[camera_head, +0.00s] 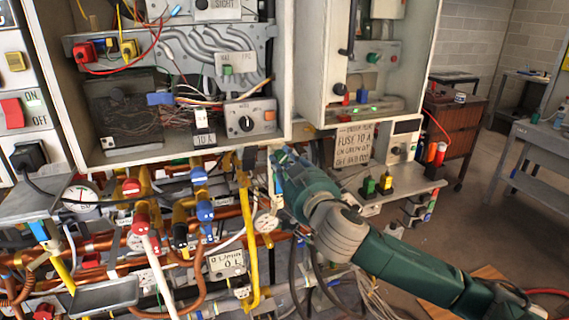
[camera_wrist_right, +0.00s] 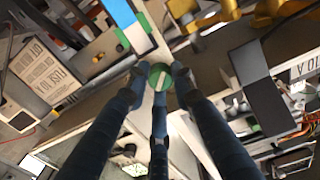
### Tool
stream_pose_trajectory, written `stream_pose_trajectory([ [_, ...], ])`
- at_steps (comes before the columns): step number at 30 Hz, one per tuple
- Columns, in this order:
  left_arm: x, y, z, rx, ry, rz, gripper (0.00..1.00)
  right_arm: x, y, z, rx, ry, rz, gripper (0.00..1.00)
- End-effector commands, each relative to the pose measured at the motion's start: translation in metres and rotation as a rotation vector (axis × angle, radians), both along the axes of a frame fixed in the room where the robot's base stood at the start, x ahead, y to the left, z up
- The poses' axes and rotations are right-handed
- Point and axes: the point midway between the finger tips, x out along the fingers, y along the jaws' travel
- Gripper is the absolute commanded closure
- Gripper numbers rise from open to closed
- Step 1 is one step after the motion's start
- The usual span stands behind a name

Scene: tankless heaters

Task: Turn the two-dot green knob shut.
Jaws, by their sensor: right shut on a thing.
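A round green knob (camera_wrist_right: 160,77) with a pale bar across its face sits between the fingertips of my right gripper (camera_wrist_right: 160,84) in the right wrist view. The fingers are closed around the knob and touch its sides. I cannot make out any dots on it. In the head view my right gripper (camera_head: 277,167) is at a narrow pale upright strip, just right of the yellow pipes. There the gripper hides the knob. My left gripper is not in view.
Red and blue valve handles (camera_head: 203,210) on copper and yellow pipes crowd the left. A pressure gauge (camera_head: 266,222) hangs just below my right gripper. A shelf with green and yellow push buttons (camera_head: 386,183) stands at right. Open floor lies further right.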

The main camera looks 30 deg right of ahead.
Motion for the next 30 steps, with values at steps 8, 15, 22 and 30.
stream_pose_trajectory([
  [8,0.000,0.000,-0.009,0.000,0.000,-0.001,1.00,0.000,0.002,-0.004,0.235,-0.050,0.000,1.00],
  [15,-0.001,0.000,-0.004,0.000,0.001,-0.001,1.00,0.000,0.002,-0.002,0.436,-0.098,0.000,1.00],
  [22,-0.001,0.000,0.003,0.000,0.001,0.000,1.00,0.000,0.002,-0.002,0.587,-0.133,0.000,1.00],
  [30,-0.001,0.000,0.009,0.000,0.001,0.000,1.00,0.001,0.002,-0.003,0.688,-0.156,0.000,1.00],
])
